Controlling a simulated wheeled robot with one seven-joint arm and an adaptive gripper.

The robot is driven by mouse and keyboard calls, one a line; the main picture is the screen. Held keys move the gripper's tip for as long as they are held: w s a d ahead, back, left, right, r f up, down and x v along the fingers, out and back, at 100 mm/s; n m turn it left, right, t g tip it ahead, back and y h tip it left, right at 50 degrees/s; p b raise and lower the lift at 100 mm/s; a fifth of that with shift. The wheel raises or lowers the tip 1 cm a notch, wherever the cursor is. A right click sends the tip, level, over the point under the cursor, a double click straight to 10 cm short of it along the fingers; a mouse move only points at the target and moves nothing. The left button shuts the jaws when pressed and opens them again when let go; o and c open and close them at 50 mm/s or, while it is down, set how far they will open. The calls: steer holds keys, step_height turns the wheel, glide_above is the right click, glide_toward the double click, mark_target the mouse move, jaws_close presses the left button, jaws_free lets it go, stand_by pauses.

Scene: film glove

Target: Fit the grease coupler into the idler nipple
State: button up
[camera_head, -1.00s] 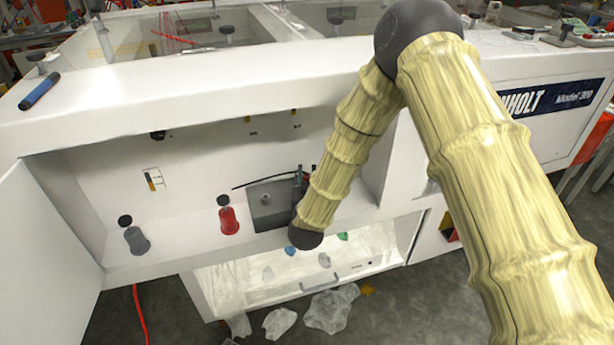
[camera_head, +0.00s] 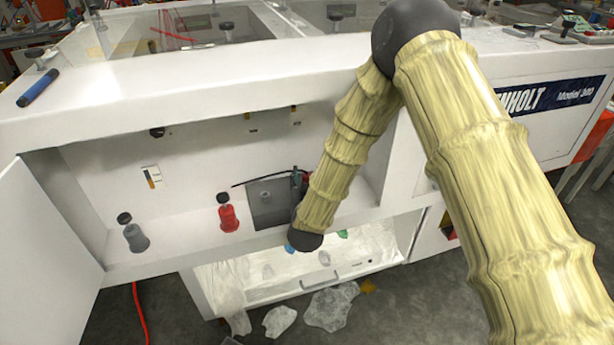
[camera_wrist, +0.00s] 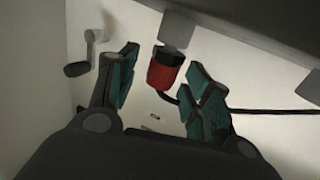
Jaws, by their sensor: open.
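In the wrist view, a red cylinder with a dark end (camera_wrist: 163,70), which looks like the grease coupler, sits against a grey block. A black hose (camera_wrist: 255,111) runs to the right from near it. My gripper (camera_wrist: 162,64) is open, with its teal-padded fingers on either side of the red cylinder. I cannot tell whether either finger touches it. In the head view, my forearm hides most of the gripper, and a bit of red shows beside the arm. A grey plate with a round knob (camera_head: 267,196) stands there. I cannot identify the idler nipple.
A red bottle-like container (camera_head: 229,218) and a grey one (camera_head: 136,238) stand on the white shelf, left of my arm. An open door (camera_head: 48,240) bounds the left. The wrist view shows a grey crank-like handle (camera_wrist: 86,55) near the left finger. Plastic scraps (camera_head: 328,307) lie below.

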steer(key=s, duration=1.1)
steer(key=shift+s+a+r, duration=0.1)
steer(key=shift+r, duration=0.2)
steer(key=shift+f, duration=0.1)
